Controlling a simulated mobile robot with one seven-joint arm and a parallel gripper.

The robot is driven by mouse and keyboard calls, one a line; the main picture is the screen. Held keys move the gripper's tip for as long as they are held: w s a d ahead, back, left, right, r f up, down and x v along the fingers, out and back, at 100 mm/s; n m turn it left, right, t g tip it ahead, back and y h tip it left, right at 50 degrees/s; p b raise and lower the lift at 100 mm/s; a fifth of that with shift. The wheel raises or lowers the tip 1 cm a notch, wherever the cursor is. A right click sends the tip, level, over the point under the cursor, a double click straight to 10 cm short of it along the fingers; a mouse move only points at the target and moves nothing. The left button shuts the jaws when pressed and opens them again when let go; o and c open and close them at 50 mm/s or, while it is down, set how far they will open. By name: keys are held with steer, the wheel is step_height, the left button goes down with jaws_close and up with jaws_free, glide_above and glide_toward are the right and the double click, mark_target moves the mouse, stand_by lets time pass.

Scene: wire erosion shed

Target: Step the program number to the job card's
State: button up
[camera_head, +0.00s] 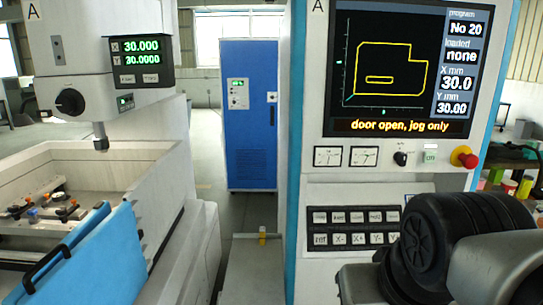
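The control console's screen (402,70) shows a yellow outline drawing on black. Its program field (467,29) reads "No 20", and the loaded field (462,57) reads "none". A yellow line reads "door open, jog only". Below, a dark keypad (352,228) has two rows of keys; X- and X+ can be read in the lower row, but the upper row's labels are too small to read surely. My arm's dark and grey links cover the lower right and the keypad's right end. My gripper's fingers do not show. I cannot make out a job card.
A red emergency knob (465,157) sits right of the dials under the screen. At left stands the machine with a readout (140,62) of X 30.000 and Y 30.0000, its blue door (90,258) and an open tank. A blue cabinet (250,115) stands behind.

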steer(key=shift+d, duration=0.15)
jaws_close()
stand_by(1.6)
